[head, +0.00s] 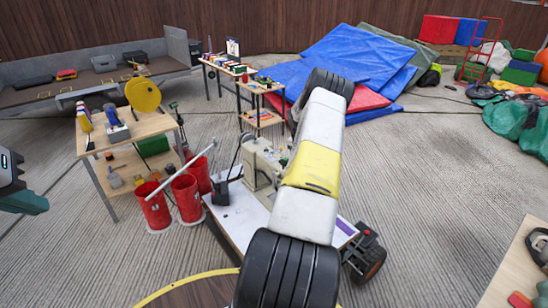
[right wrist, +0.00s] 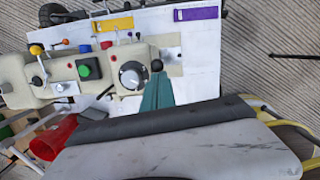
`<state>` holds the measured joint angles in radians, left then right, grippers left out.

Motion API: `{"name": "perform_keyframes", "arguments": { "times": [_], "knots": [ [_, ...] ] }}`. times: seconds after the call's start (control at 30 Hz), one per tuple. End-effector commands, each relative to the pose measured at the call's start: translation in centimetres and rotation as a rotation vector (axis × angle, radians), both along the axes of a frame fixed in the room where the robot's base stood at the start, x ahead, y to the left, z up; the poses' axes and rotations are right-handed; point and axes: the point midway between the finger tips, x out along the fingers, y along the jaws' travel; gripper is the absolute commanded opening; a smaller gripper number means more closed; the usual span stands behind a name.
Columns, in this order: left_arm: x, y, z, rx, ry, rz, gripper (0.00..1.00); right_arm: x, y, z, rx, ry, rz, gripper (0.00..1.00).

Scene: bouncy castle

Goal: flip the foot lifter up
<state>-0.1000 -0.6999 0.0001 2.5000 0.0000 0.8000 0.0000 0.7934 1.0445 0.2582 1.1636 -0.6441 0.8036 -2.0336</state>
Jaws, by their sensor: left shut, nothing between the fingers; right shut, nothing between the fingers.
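A cream sewing machine (head: 262,160) stands on a white-topped table (head: 235,213) in the head view, partly hidden by my right arm. In the right wrist view the machine (right wrist: 70,82) shows a green button, a silver dial (right wrist: 131,77) and several knobs. A small lever with a black knob (right wrist: 156,66) stands at its right end; I cannot tell whether it is the foot lifter. My right gripper (right wrist: 158,84), teal and shut, has its tips just below that knob; contact is unclear. My left gripper (head: 30,203) is shut and empty at the head view's left edge.
Red buckets (head: 187,197) stand left of the machine's table, beside a wooden workbench (head: 135,130) with tools. A black wheel (head: 369,262) is at the table's right. Blue tarps (head: 340,55) lie behind.

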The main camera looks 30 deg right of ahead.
Motion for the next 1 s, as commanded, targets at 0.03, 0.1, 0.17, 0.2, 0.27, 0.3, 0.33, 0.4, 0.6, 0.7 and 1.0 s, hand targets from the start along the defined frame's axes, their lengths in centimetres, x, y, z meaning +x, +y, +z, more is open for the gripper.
{"name": "perform_keyframes", "arguments": {
  "times": [0.03, 0.1, 0.17, 0.2, 0.27, 0.3, 0.33, 0.4, 0.6, 0.7, 1.0],
  "knots": [
    [0.0, 0.0, 0.0, 0.0, 0.0, 0.0, 0.0, 0.0, -0.5, 0.0, -0.005, -0.003, -0.001, 0.0],
    [0.0, 0.0, 0.0, 0.0, 0.0, 0.0, 0.0, 0.0, -0.7, 0.0, -0.006, -0.003, 0.0, 0.0],
    [0.0, 0.0, 0.0, 0.0, 0.0, 0.0, 0.0, 0.0, -1.0, 0.0, -0.008, -0.004, 0.0, 0.0],
    [0.0, 0.0, 0.0, 0.0, 0.0, 0.0, 0.0, 0.0, -1.0, 0.0, -0.008, -0.004, 0.0, 0.0],
    [0.0, 0.0, 0.0, 0.0, 0.0, 0.0, 0.0, 0.0, -1.1, -0.1, -0.009, -0.003, 0.0, 0.0],
    [0.0, 0.0, 0.0, 0.0, 0.0, 0.0, 0.0, 0.0, -1.2, -0.1, -0.009, -0.003, 0.0, 0.0],
    [0.0, 0.0, 0.0, 0.0, 0.0, 0.0, 0.0, 0.0, -1.2, -0.1, -0.008, -0.002, 0.0, 0.0],
    [0.0, 0.0, 0.0, 0.0, 0.0, 0.0, 0.0, -0.1, -1.2, -0.2, -0.008, -0.001, 0.0, 0.0],
    [0.0, 0.0, 0.0, 0.0, 0.0, 0.0, 0.0, -0.2, -1.2, -0.3, -0.008, 0.003, -0.001, 0.0],
    [0.0, 0.0, 0.0, 0.0, 0.0, 0.0, 0.0, -0.3, -1.2, -0.3, -0.007, 0.004, -0.001, 0.0],
    [0.0, 0.0, 0.0, 0.0, 0.0, 0.0, 0.0, 0.8, 1.1, 0.6, -0.006, 0.003, 0.004, 0.0]
  ]
}}
